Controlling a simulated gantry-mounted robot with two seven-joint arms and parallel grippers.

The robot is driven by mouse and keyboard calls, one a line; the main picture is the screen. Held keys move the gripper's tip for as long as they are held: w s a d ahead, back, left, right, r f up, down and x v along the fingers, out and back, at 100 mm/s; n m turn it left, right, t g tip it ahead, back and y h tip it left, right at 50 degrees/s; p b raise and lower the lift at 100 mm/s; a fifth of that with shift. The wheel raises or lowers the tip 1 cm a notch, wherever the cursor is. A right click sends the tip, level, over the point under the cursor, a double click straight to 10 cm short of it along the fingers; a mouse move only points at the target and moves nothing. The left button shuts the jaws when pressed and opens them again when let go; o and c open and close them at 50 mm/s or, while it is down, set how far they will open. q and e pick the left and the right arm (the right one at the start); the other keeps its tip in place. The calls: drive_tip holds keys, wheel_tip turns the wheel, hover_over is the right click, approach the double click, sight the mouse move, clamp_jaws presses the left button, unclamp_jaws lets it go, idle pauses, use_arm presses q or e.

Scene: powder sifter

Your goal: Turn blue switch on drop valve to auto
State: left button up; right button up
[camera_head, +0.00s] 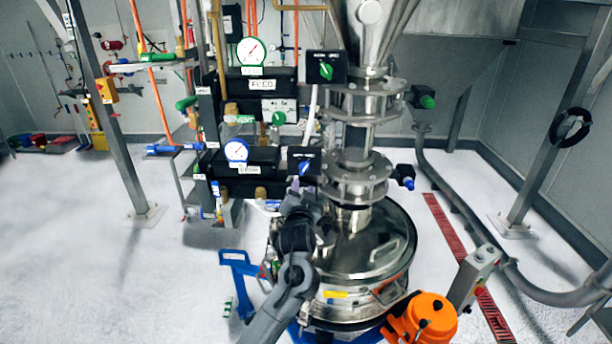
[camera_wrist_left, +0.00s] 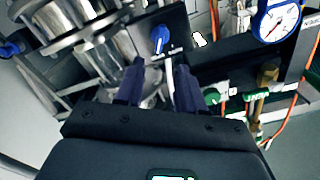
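The blue switch (camera_head: 305,167) sits on the face of a black box to the left of the steel valve column. In the left wrist view the blue switch (camera_wrist_left: 160,38) shows just beyond the fingertips. Its label is too small to read, and I cannot tell its setting. My left gripper (camera_head: 303,197) is below the switch in the head view. In the wrist view its two dark fingers (camera_wrist_left: 158,68) are apart with nothing gripped between them, and the switch lies ahead of the gap. Contact with the switch is not visible. My right gripper is in neither view.
A similar box with a green switch (camera_head: 326,71) is above. Pressure gauges (camera_head: 237,150) and black valve blocks stand to the left. The steel column (camera_head: 353,145) with a blue side knob (camera_head: 405,175) is close on the right. A lidded steel drum (camera_head: 375,245) stands below.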

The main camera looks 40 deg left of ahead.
sight(305, 169)
use_arm(q)
drive_tip(key=p+x, duration=0.1)
drive_tip(key=x, duration=0.7)
drive_tip(key=shift+w, duration=0.1)
drive_tip(key=shift+p+x, duration=0.4)
drive_tip(key=shift+x, duration=0.55)
clamp_jaws()
